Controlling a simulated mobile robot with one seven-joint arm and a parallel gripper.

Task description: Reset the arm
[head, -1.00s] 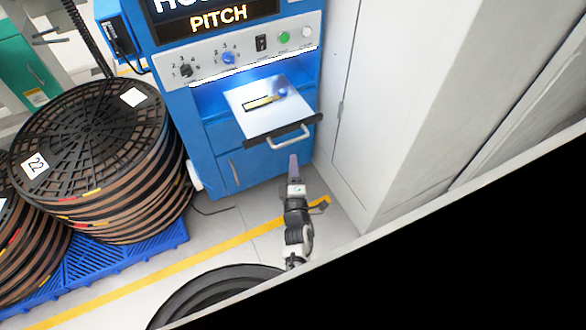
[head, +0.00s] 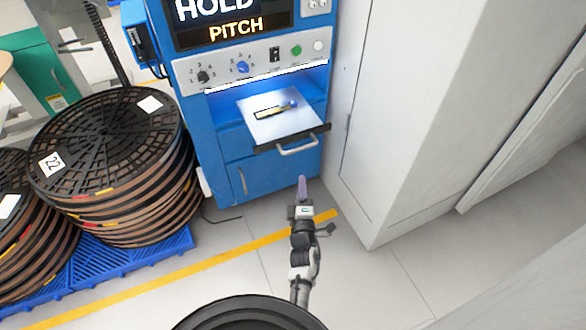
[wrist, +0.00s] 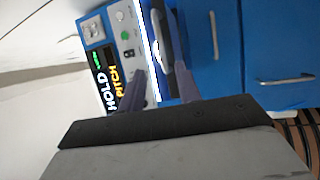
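My arm reaches forward over the floor in the head view, with my gripper (head: 302,186) in front of and below the pulled-out tray of the blue machine. In the wrist view my gripper (wrist: 160,80) shows two purple-grey fingers held apart, with nothing between them. The blue machine (head: 222,135) has a lit display (head: 235,25) with "HOLD" and "PITCH".
Stacked dark reels (head: 110,150) stand on a blue pallet (head: 140,246) at left. A tall pale cabinet (head: 400,130) stands close on the right. The grey floor (head: 370,275) with a yellow line (head: 180,267) is clear around my arm.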

